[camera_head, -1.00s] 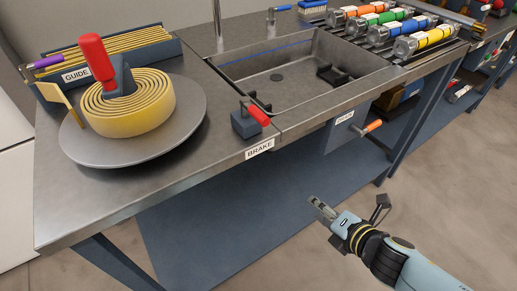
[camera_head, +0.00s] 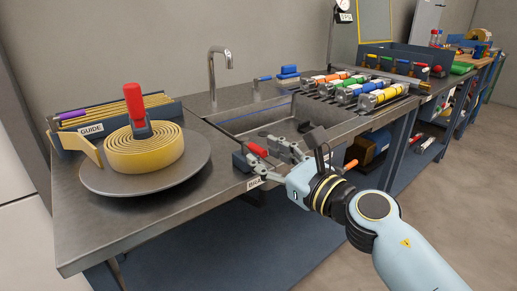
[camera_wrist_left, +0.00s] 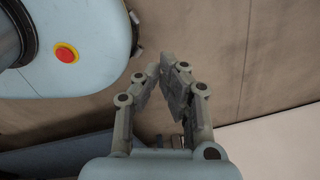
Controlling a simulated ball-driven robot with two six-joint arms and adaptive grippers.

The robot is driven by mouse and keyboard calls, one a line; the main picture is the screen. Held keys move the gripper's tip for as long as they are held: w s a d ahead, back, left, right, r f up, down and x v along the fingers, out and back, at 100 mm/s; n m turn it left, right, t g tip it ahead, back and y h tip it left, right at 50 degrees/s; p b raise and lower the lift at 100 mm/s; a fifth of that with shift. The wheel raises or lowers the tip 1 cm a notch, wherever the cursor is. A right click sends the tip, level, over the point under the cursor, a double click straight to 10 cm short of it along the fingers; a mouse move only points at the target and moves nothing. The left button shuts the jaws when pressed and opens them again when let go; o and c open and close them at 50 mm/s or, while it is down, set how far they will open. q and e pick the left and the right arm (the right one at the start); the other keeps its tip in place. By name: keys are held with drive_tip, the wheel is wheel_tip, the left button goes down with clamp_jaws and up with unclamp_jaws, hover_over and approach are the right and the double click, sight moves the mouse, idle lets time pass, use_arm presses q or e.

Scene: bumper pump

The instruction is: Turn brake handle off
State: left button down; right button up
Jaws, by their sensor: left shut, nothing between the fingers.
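The brake handle (camera_head: 257,150) is a red lever on a small dark block at the front edge of the steel bench, above a partly covered BRAKE label (camera_head: 254,184). My right gripper (camera_head: 264,157) is open at the handle, with one finger on its near side and the other on its right side. I cannot tell whether the fingers touch it. My left gripper (camera_wrist_left: 163,75) shows only in the left wrist view. It is shut and empty, away from the handle.
Left of the handle, a round grey plate (camera_head: 185,178) carries a yellow coil (camera_head: 150,155) with a red upright knob (camera_head: 136,108). A GUIDE rack (camera_head: 160,101) stands behind it. The sink and coloured cylinders (camera_head: 381,97) lie to the right.

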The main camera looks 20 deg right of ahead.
drive_tip(key=shift+x, duration=1.4)
clamp_jaws()
